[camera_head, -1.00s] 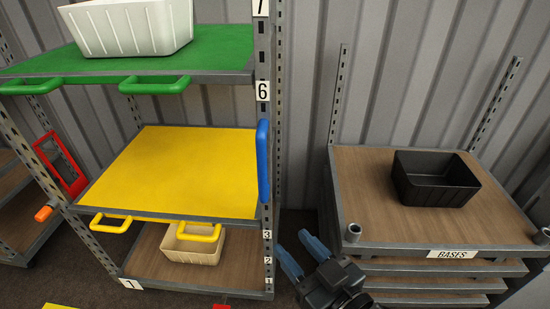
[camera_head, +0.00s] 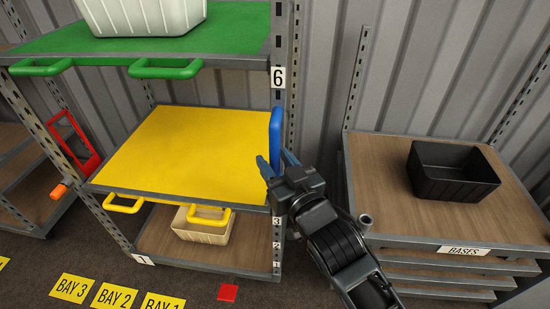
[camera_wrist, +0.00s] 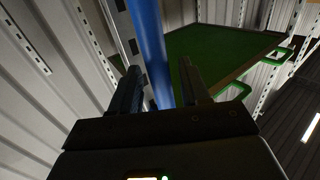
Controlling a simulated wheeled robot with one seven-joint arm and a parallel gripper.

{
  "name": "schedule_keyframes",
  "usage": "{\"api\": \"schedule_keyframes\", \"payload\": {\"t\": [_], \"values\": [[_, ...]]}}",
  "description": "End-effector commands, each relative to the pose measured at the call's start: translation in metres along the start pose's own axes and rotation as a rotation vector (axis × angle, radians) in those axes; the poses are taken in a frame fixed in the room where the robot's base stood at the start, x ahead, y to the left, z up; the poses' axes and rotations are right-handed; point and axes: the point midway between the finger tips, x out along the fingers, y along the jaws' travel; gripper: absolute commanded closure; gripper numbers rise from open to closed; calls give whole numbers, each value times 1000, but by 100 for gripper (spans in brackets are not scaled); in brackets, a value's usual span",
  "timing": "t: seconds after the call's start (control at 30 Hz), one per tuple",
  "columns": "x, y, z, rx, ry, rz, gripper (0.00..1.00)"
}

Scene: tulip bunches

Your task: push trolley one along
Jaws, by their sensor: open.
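Trolley one, with the number 1 plate (camera_head: 144,260) at its lower left, has a green shelf (camera_head: 150,50), a yellow shelf (camera_head: 190,150) and a brown bottom shelf (camera_head: 155,237). An upright blue handle (camera_head: 275,130) is on its right side. My gripper (camera_head: 276,160) is open at the lower part of this handle. In the wrist view the blue handle (camera_wrist: 149,45) runs between the two open fingers (camera_wrist: 160,80). I cannot tell whether either finger touches it.
A white bin (camera_head: 142,14) stands on the green shelf, and a cream bin (camera_head: 200,226) on the bottom one. A bases stack (camera_head: 385,190) with a black bin (camera_head: 452,172) stands at right. Bay labels (camera_head: 117,296) and a red square (camera_head: 228,293) mark the floor.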

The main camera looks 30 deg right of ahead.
Motion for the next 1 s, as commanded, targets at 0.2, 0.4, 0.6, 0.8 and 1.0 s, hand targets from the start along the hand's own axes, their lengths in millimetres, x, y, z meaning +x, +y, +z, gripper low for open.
{"api": "schedule_keyframes", "payload": {"t": [0.2, 0.4, 0.6, 0.8, 1.0], "values": [[7, 0, 0, 0, 0, 0, 54], [6, 0, 0, 1, 0, 0, 58], [6, 0, 0, 1, 0, 0, 77], [6, 0, 0, 1, 0, 0, 96], [6, 0, 0, 1, 0, 0, 100]]}}
